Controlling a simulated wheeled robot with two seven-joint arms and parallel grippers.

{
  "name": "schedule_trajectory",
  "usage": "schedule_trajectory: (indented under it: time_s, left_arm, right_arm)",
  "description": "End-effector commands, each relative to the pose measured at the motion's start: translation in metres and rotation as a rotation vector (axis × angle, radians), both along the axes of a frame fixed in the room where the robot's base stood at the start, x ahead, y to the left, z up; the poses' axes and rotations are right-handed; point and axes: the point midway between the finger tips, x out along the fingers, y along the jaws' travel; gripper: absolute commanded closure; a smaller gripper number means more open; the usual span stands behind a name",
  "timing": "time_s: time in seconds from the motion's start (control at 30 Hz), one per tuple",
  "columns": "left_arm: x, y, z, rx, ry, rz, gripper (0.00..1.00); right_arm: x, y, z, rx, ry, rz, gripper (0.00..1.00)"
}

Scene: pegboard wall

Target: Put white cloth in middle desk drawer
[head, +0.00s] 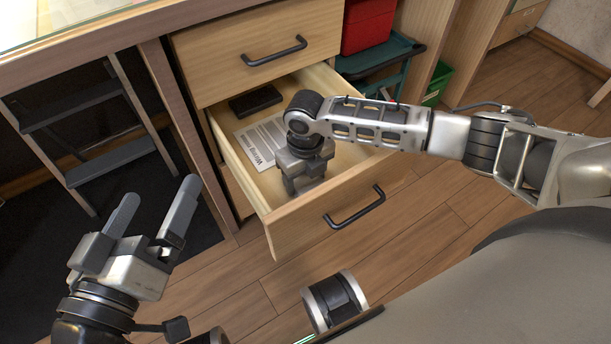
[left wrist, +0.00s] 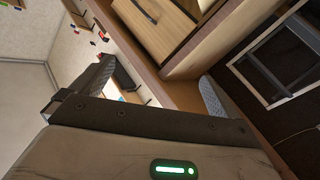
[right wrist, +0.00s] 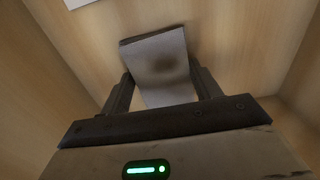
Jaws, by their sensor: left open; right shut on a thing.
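The middle desk drawer (head: 290,225) is pulled open, below a shut upper drawer (head: 262,50). My right gripper (head: 303,188) reaches down inside it, behind the drawer front. In the right wrist view the gripper is shut on the white cloth (right wrist: 160,62), a folded light piece with a dark shadow, held between the fingers against the drawer's wooden interior. The head view hides the cloth behind the gripper. Whether the cloth touches the drawer floor I cannot tell. My left gripper (head: 157,200) is open and empty, left of the drawer and in front of the desk.
A black item (head: 255,101) and a printed paper (head: 262,143) lie in the drawer. A dark step stool (head: 85,125) stands under the desk at left. A red box (head: 367,25) and a teal tray (head: 380,57) are right of the drawers. Wooden floor lies in front.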

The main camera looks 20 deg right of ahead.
Motion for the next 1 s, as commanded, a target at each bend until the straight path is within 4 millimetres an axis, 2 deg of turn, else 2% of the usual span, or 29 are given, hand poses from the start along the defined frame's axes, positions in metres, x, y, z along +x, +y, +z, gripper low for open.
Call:
schedule_trajectory:
  time_s: [0.13, 0.17, 0.2, 0.23, 0.57, 0.73, 0.83, 1.0]
  left_arm:
    - [0.000, 0.000, -0.001, -0.002, 0.001, -0.001, 0.00]
    - [0.000, 0.000, 0.000, -0.002, 0.001, -0.001, 0.00]
    - [0.000, 0.000, 0.000, -0.002, 0.001, -0.001, 0.00]
    - [0.000, 0.000, 0.000, -0.002, 0.001, -0.001, 0.00]
    - [0.000, 0.000, 0.001, 0.000, -0.001, 0.000, 0.00]
    - [0.002, 0.002, 0.010, 0.041, -0.008, 0.009, 0.00]
    - [-0.001, 0.004, -0.006, 0.112, 0.029, 0.010, 0.00]
    - [-0.001, 0.008, -0.009, 0.193, 0.038, 0.018, 0.00]
  right_arm:
    - [0.000, 0.000, -0.004, 0.000, 0.000, -0.001, 0.59]
    - [0.000, 0.000, -0.003, 0.000, 0.000, -0.001, 0.29]
    - [0.000, 0.000, -0.003, 0.000, 0.000, 0.000, 0.18]
    - [0.000, 0.000, -0.003, 0.000, 0.000, 0.000, 0.16]
    - [0.000, 0.000, 0.001, 0.000, -0.001, 0.000, 0.16]
    - [0.001, 0.000, 0.029, 0.001, -0.004, -0.001, 0.16]
    - [0.001, 0.000, 0.052, 0.002, -0.004, 0.000, 0.16]
    - [0.001, 0.000, 0.088, 0.001, -0.004, -0.001, 0.16]
